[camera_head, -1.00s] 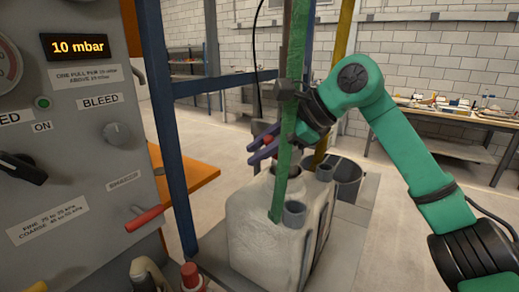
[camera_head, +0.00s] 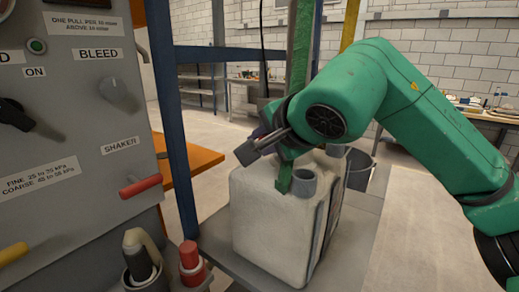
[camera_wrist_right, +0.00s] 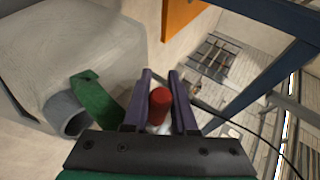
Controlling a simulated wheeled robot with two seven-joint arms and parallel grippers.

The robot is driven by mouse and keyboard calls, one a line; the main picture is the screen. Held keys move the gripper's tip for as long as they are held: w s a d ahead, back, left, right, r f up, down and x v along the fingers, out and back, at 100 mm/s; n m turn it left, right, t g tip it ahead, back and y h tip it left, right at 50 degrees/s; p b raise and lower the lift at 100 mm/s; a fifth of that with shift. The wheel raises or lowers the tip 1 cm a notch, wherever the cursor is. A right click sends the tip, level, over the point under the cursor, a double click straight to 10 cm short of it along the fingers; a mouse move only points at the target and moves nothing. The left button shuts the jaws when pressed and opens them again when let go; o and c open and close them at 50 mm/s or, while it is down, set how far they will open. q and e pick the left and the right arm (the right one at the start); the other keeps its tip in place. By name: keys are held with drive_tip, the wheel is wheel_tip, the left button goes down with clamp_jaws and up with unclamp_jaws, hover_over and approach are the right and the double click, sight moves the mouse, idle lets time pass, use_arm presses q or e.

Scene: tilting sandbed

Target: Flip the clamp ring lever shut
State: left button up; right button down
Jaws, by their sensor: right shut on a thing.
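My right gripper (camera_wrist_right: 160,100) is shut on a red-tipped cylindrical piece (camera_wrist_right: 160,103), which shows between its two purple fingers in the wrist view. Something pale shows just under the red part. I cannot tell whether this piece is the clamp ring lever, and no clamp ring is clearly visible. My left gripper is not in view.
A green upright (camera_head: 299,60) and grey pipe stub (camera_head: 304,183) stand at the tank's top. A blue post (camera_head: 172,120) stands left of it. A grey control panel (camera_head: 75,190) with a red handle (camera_head: 141,186) fills the left. A red-capped item (camera_head: 190,256) stands low in front.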

drive_tip(key=shift+d+f+n+t+h+b, duration=0.1)
drive_tip(key=shift+f+n+t+h+b, duration=0.25)
drive_tip(key=shift+f+t+b, duration=0.4)
drive_tip(key=shift+w+r, duration=0.1)
drive_tip(key=shift+r, duration=0.05)
drive_tip(key=c, duration=0.7)
unclamp_jaws()
drive_tip(key=b+v, duration=0.1)
drive_tip(key=v, duration=1.3)
drive_tip(key=shift+s+d+r, duration=0.2)
drive_tip(key=shift+s+r, duration=0.05)
